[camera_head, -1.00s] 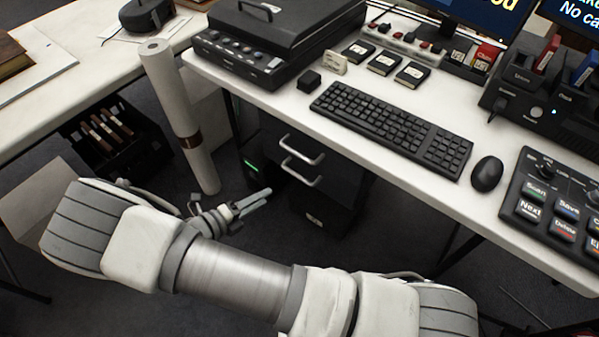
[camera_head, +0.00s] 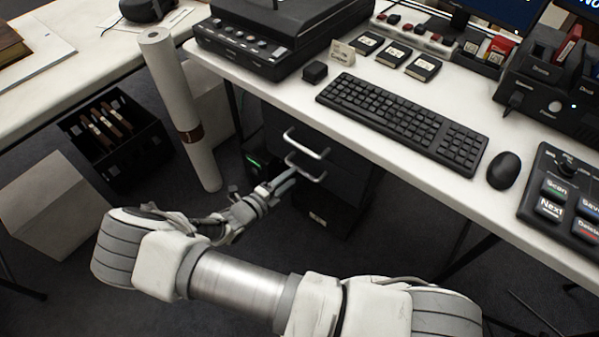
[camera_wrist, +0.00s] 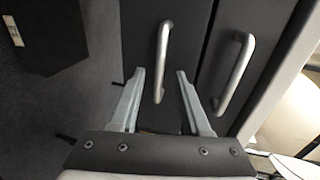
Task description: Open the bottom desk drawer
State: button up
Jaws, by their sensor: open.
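The dark desk drawer unit stands under the white desk with two drawers visible. The bottom drawer (camera_head: 335,182) has a silver bar handle (camera_head: 306,168); the upper drawer has a like handle (camera_head: 306,143). In the wrist view the bottom handle (camera_wrist: 163,45) appears between my fingertips, and the upper handle (camera_wrist: 235,75) lies to the right. My gripper (camera_head: 284,182) is open, also in the wrist view (camera_wrist: 160,74), with one finger on each side of the bottom handle. Whether the fingers reach around the bar or stop short of it is unclear. Both drawers look shut.
A black box with a label (camera_head: 317,219) sits low by the drawer unit. A rolled paper tube (camera_head: 180,110) stands to the left, near a black crate (camera_head: 120,145) of folders. The desk edge (camera_head: 440,195) overhangs the drawers. Floor in front is open.

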aim_at(300, 169)
jog(key=b+x, duration=0.1)
jog(key=x, duration=0.4)
jog(key=shift+w, duration=0.1)
grip_shut()
dwell(1.3)
